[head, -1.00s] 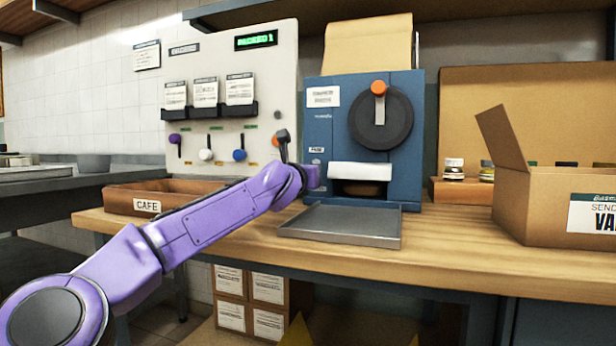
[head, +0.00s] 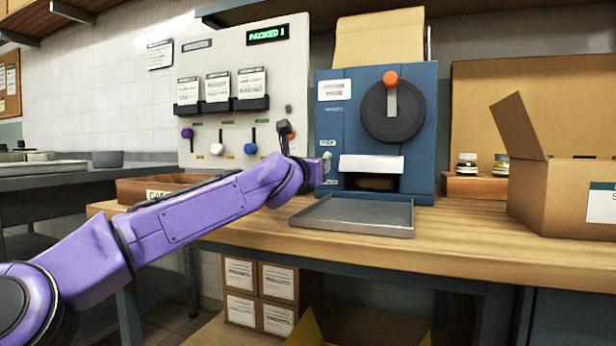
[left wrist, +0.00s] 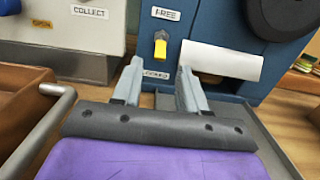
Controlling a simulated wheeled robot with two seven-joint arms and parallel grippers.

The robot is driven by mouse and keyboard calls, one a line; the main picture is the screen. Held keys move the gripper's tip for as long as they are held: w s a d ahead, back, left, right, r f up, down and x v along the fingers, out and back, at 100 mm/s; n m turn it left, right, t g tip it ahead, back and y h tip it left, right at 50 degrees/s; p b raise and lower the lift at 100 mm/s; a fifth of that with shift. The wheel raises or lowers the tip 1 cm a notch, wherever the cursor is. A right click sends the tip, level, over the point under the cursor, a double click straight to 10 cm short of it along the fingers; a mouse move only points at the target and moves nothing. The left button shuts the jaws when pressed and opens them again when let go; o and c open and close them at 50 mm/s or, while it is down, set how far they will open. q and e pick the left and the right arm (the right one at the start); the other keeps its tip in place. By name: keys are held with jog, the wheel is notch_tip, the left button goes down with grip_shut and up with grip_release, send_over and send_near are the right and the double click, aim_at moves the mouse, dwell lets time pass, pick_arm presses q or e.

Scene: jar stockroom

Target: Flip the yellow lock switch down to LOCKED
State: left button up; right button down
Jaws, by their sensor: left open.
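The yellow lock switch (left wrist: 160,48) is on the front of the blue machine (head: 330,110), left of its white flap. In the left wrist view it sits between a FREE label (left wrist: 167,14) above and a partly covered LOCKED label (left wrist: 156,74) below. I cannot tell for sure which way its lever is set. My left gripper (left wrist: 160,70) is open and empty, its fingertips just below and in front of the switch, one to each side. My right gripper is not in view.
A grey metal tray (head: 352,230) lies before the machine. A brown bin (head: 135,190) and a white panel with coloured levers (head: 220,135) stand left. An open cardboard box (head: 560,195) is at right. Bare wooden counter (head: 460,225) lies between tray and box.

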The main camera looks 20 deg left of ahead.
pick_arm(q)
jog(key=s, duration=0.5)
jog(key=shift+s+f, duration=0.15)
jog(key=shift+s, duration=0.15)
